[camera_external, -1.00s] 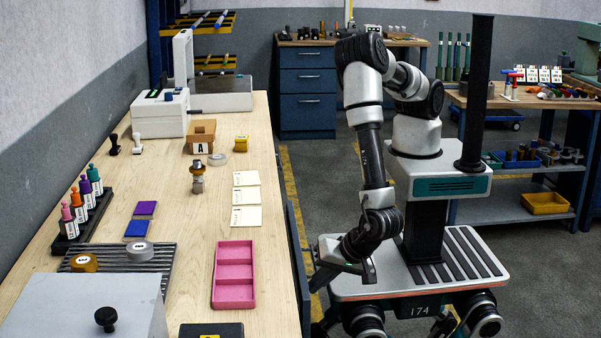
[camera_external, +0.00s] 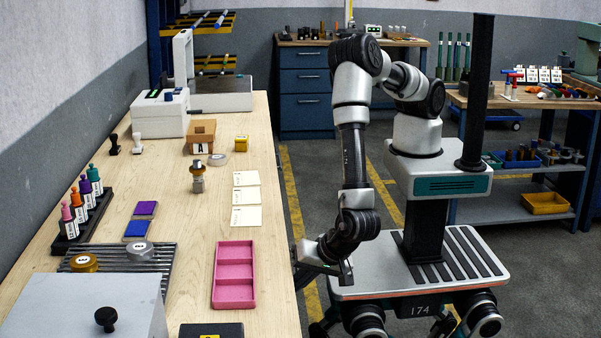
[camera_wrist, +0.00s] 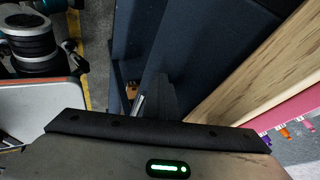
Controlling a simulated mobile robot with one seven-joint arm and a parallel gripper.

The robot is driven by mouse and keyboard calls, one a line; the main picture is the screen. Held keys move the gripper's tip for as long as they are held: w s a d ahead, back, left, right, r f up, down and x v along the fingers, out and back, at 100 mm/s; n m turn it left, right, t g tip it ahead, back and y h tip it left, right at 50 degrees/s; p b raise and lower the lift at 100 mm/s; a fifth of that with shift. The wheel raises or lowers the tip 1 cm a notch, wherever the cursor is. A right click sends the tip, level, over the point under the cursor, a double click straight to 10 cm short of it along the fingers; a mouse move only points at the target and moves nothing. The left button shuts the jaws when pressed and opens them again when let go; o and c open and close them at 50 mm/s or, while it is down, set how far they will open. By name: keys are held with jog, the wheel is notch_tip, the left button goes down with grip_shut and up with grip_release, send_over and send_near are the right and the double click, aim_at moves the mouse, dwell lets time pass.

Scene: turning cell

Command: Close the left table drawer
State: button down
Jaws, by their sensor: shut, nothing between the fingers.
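The left table drawer shows in the wrist view as a dark blue panel (camera_wrist: 138,35) beside the wooden table edge. A narrow gap with small brown and pale items shows beside the panel; how far the drawer stands out is hard to tell. In the external view the drawer front is hidden below the table's right edge. My gripper (camera_wrist: 160,95) is shut and empty, its dark fingers close against the blue panel; I cannot tell if they touch. In the external view my gripper (camera_external: 299,257) is low beside the table's right edge.
The wooden table (camera_external: 200,240) carries a pink tray (camera_external: 235,274) near its right edge, with pale cards (camera_external: 246,197) behind it. A blue drawer cabinet (camera_external: 307,90) stands at the back. Open floor lies between the table and my base.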

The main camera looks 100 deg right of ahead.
jog(key=s+a+r, duration=0.3)
jog(key=s+r, duration=0.5)
jog(key=shift+s+a+p, duration=0.35)
jog(key=shift+a+p, duration=0.05)
jog(key=shift+p, duration=0.05)
jog(key=w+d+r+m+g+p, duration=0.1)
jog(key=w+d+r+m, duration=0.3)
jog(key=d+r+m, duration=0.3)
jog(key=w+d+r+m+g, duration=0.1)
jog(key=w+d+r+m, duration=0.35)
jog(key=r+m, duration=0.3)
jog(key=s+d+r+m, duration=0.2)
jog(key=d+r+m, duration=0.9)
jog(key=d+m, duration=0.25)
jog(key=s+d+r+m+t+y+p, duration=0.1)
jog(key=s+d+r+m, duration=0.3)
jog(key=m, duration=0.9)
jog(key=s+d+r+m+y+p, duration=0.1)
jog(key=s+d+r+m+y, duration=0.2)
jog(key=m, duration=1.1)
jog(key=s+d+r, duration=0.2)
jog(key=d+r, duration=0.1)
jog(key=d, duration=0.1)
jog(key=shift+s+d+r+t+y, duration=0.2)
jog(key=shift+s+r+t+y, duration=0.1)
jog(key=shift+r+t, duration=0.1)
